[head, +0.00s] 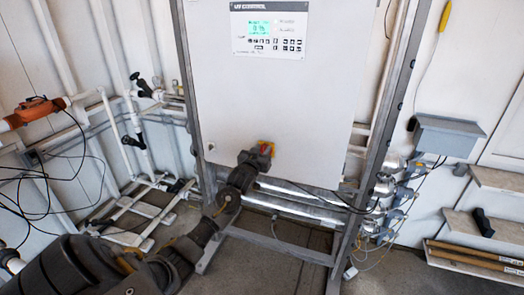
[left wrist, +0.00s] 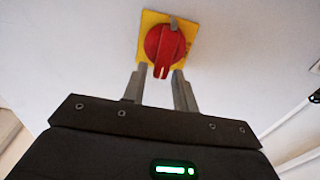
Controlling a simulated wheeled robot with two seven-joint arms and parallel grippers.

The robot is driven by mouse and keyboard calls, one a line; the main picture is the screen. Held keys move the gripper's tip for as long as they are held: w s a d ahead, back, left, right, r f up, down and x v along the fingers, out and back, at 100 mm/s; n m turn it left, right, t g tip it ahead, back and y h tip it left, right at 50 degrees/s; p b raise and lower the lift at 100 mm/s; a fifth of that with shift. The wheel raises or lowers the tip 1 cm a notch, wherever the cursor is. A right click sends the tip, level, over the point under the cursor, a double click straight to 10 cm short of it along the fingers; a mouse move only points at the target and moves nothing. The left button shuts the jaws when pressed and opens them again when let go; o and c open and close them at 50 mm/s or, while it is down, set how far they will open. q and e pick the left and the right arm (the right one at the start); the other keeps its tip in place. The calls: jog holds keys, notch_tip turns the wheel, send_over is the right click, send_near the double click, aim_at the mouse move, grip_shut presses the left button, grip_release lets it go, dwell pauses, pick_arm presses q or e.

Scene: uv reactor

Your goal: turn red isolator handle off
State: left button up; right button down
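The red isolator handle (left wrist: 165,50) is a round red knob with a raised grip on a yellow square plate (left wrist: 184,25), mounted on the front of the white cabinet. In the head view the red isolator handle (head: 266,147) shows low on the cabinet door, partly hidden behind my left gripper (head: 261,158). In the left wrist view my left gripper (left wrist: 158,78) is open, its two grey fingers apart just below the knob. The lower end of the grip lies between the fingertips; I cannot tell whether they touch it. My right gripper is not in view.
The white cabinet (head: 275,95) with a control panel (head: 268,30) stands in a grey metal frame (head: 375,130). Pipes (head: 150,205) and loose cables run at the left. A grey box (head: 445,136) and shelves (head: 490,225) are at the right.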

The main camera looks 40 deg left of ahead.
pick_arm(q)
grip_shut()
jog(key=shift+n, duration=0.3)
jog(key=shift+s+a+f+n+p, duration=0.15)
jog(key=shift+a+f+n+p, duration=0.6)
jog(key=shift+n, duration=2.1)
jog(key=shift+s+a+f+n+p, duration=0.15)
jog(key=shift+n+p, duration=1.25)
jog(key=shift+n, duration=1.5)
jog(key=shift+s+a+f+n+p, duration=0.15)
jog(key=shift+a+f+n+p, duration=0.6)
jog(key=shift+n, duration=2.1)
jog(key=shift+d+r+p, duration=0.3)
jog(key=shift+d+p, duration=0.05)
jog(key=shift+d, duration=0.05)
